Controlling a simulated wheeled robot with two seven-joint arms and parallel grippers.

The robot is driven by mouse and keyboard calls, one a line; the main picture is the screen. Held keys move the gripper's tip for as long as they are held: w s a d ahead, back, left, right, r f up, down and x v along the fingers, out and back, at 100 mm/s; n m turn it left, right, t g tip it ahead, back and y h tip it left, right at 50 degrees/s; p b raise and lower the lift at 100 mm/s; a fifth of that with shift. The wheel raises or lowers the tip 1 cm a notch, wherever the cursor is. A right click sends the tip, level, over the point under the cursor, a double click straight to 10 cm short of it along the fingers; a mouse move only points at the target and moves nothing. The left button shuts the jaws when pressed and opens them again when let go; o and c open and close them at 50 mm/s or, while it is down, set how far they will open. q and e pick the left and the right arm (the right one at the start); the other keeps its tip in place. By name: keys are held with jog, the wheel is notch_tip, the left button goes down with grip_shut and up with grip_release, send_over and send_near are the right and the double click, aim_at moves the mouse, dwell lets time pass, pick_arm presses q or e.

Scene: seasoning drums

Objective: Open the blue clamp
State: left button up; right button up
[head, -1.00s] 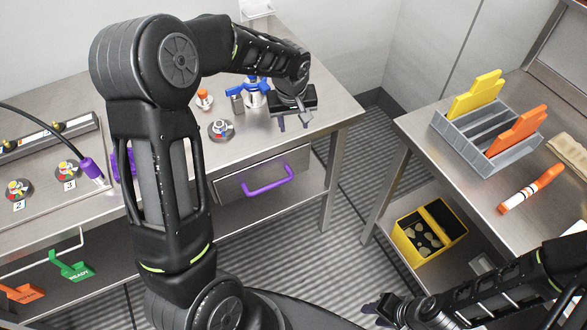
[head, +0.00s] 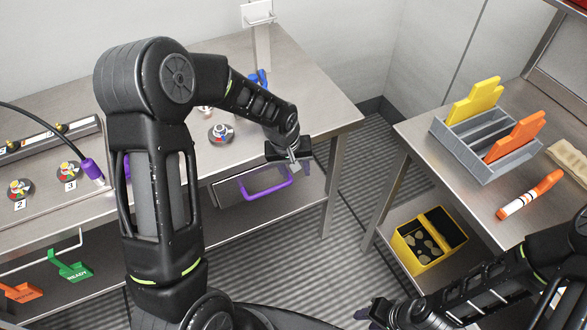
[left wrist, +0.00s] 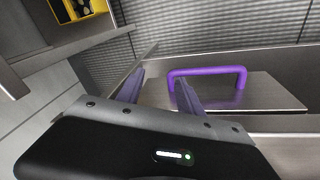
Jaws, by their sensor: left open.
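A blue part (head: 258,78), seemingly the blue clamp, stands at the back of the steel table (head: 315,85). My left forearm hides most of it. My left gripper (head: 290,168) is open and empty, off the table's front edge by the drawer, in front of and below the clamp. In the left wrist view its two purple-grey fingers (left wrist: 160,92) are apart, near the drawer's purple handle (left wrist: 207,72), with nothing seen between them. The clamp does not show in that view. My right gripper (head: 372,310) is low at the bottom, away from the table; its fingers are unclear.
The drawer's purple handle (head: 268,190) juts out below the tabletop. A small round fixture (head: 221,133) stands on the table, and a white stand (head: 260,35) rises behind. On the right table are a grey rack (head: 487,145) and an orange-white marker (head: 530,195).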

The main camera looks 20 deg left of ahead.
dwell(0.3)
pick_arm(q)
jog(key=s+d+f+m+t+h, duration=0.1)
jog(key=s+d+f+m+h, duration=0.1)
jog(key=s+d+f+m, duration=0.55)
jog(key=s+d+f+n+g, duration=0.1)
jog(key=s+d+f, duration=0.2)
jog(key=s, duration=0.3)
jog(key=s+d+f+n+g, duration=0.1)
jog(key=s+d+f, duration=0.2)
jog(key=s, duration=0.2)
jog(key=s+d+f+n+g+h, duration=0.1)
jog(key=s+d+f+n, duration=0.1)
jog(key=s, duration=0.4)
jog(key=shift+s+d+f, duration=0.3)
jog(key=shift+d+f, duration=0.1)
jog(key=shift+f, duration=0.25)
jog(key=shift+c, duration=0.4)
